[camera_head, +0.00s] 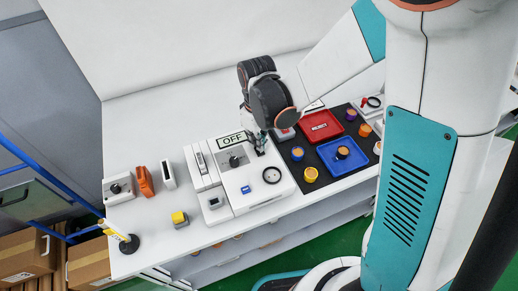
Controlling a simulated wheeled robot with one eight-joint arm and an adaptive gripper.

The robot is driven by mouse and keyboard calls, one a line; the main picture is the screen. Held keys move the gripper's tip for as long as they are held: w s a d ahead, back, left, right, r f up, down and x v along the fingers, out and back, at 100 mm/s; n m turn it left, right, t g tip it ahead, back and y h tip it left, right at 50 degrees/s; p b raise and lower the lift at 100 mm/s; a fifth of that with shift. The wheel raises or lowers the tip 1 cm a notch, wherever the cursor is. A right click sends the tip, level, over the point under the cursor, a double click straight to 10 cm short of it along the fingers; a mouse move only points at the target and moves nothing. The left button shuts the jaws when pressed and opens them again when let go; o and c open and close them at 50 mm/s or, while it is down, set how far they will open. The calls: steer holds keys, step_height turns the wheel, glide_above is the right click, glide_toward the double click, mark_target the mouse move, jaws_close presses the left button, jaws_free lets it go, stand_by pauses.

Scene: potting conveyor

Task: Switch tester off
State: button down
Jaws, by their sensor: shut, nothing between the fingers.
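The tester appears to be the white box-shaped unit (257,197) in the middle of the bench. My gripper (262,150) is shut and empty at the upper right of the unit, close to the right end of the label. Whether it touches the unit cannot be told. My wrist hides part of the unit's back edge.
A black mat (308,173) to the right bears a red tray (305,123), a blue tray (330,145) and several small pots.

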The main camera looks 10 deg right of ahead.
steer(key=shift+r, duration=0.1)
steer(key=shift+r+p, duration=2.35)
steer(key=shift+r, duration=1.1)
